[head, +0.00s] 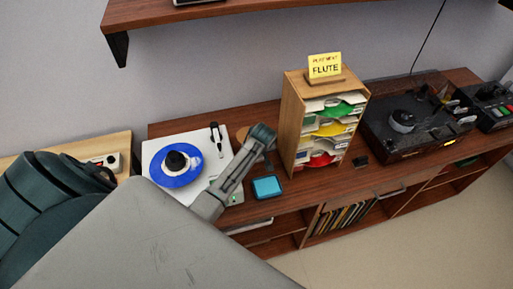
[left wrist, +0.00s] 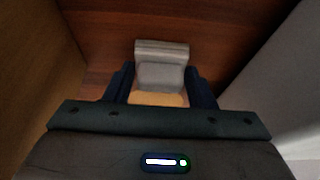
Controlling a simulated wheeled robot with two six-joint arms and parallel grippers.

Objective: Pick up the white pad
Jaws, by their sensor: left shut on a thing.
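In the left wrist view, the pale grey-white pad (left wrist: 162,74) sits between the two dark fingers of my left gripper (left wrist: 161,82). The gripper is shut on it, close above the brown wood surface. A tan piece (left wrist: 157,99) shows between the fingers on the near side of the pad. In the head view, my left arm reaches over the cabinet between the turntable and the wooden rack. There the pad cannot be made out and the fingertips are not clear. My right gripper is not in view.
The turntable (head: 153,160) with a blue record (head: 188,174) stands left of my arm. The wooden rack (head: 294,122) with a FLUTE card (head: 325,67) stands close on the right. A teal square item (head: 267,187) lies near the front edge. A tape machine (head: 425,115) is farther right.

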